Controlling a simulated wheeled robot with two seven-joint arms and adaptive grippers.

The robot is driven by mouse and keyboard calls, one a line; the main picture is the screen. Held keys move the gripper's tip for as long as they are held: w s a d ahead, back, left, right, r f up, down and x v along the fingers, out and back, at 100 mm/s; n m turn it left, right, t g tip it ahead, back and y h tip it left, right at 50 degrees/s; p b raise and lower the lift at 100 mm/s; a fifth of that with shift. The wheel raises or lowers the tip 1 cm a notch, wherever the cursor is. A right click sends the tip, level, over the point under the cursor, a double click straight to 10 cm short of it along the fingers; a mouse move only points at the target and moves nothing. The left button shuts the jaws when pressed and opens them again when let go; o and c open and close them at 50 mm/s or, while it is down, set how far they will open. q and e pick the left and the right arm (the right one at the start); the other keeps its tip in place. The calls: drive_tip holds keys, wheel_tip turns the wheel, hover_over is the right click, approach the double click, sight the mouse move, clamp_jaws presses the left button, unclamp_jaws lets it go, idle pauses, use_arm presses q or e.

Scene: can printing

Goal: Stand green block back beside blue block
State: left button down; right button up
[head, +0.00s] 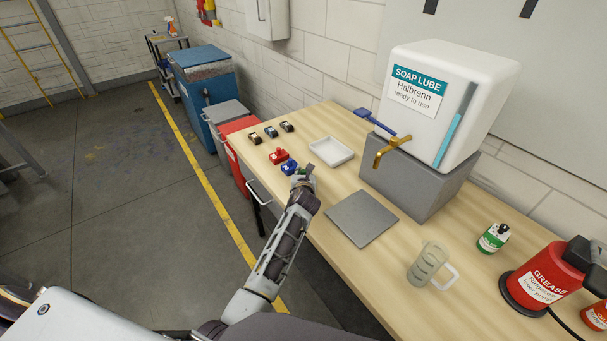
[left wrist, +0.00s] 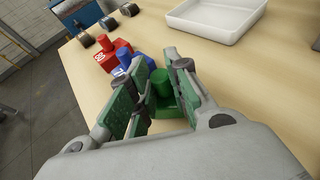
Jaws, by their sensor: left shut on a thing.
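The green block (left wrist: 164,108) with a round knob is between the fingers of my left gripper (left wrist: 158,100) in the left wrist view. The gripper is shut on it. In the head view my left gripper (head: 303,180) is over the table beside the blue block, and the green block is mostly hidden by it. The blue block (head: 289,167) stands just past the gripper, and it also shows in the left wrist view (left wrist: 130,70). Whether the green block touches the table or the blue block, I cannot tell. My right gripper is not in view.
A red block (head: 278,156) stands beyond the blue one. A white tray (head: 331,152), a grey plate (head: 361,218), a glass jug (head: 428,264) and the soap dispenser (head: 440,105) are on the wooden table (head: 325,240).

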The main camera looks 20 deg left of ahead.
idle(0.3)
use_arm(q)
drive_tip(key=c, duration=1.3)
unclamp_jaws()
drive_tip(key=shift+f, duration=0.1)
drive_tip(key=shift+c, duration=0.2)
drive_tip(key=shift+s+r, duration=0.1)
drive_tip(key=shift+r, duration=0.1)
drive_tip(key=v, duration=1.2)
drive_tip(key=shift+f, duration=0.1)
